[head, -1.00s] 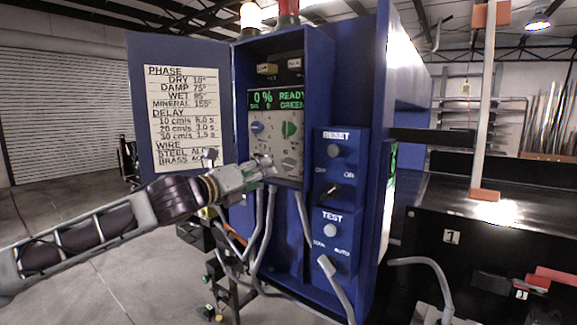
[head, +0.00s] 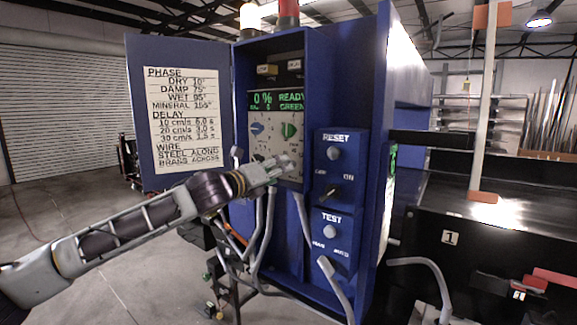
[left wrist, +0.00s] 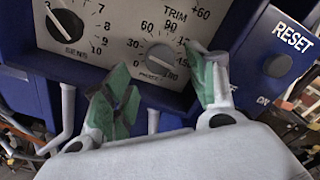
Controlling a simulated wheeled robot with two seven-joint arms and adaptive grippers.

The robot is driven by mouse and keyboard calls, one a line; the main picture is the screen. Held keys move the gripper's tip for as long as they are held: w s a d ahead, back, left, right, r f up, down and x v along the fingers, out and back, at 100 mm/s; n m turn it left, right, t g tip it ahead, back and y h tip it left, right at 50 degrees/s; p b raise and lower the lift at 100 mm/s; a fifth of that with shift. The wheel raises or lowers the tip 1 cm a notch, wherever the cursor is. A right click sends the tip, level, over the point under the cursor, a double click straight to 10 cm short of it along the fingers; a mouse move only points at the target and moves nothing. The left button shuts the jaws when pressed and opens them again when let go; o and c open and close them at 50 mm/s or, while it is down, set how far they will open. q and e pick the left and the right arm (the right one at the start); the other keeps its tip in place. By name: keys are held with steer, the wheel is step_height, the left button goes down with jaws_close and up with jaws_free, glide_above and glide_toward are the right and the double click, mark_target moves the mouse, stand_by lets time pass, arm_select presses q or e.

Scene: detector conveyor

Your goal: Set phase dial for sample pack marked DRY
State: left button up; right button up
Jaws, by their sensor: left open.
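The phase dial (left wrist: 160,60) is a grey knob low on the detector's control panel (left wrist: 120,45), under the word TRIM. Scale numbers such as 60, 90 and 180 ring it; I cannot read its pointer setting surely. My left gripper (left wrist: 165,85) is open, its green-padded fingers on either side of the dial in the picture; contact is unclear. In the head view my left gripper (head: 282,165) is at the panel's lower part and covers the dial. The chart (head: 187,118) on the open door reads PHASE, DRY 10°. My right gripper is not in view.
The display (head: 277,101) reads 0 %, READY, GREEN. RESET (head: 334,153) and TEST (head: 331,231) controls stand to the right.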

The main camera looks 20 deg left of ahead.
arm_select(q)
steer(key=shift+p+x, duration=0.7)
steer(key=shift+x, duration=2.4)
steer(key=c, duration=1)
steer(key=shift+f, duration=0.1)
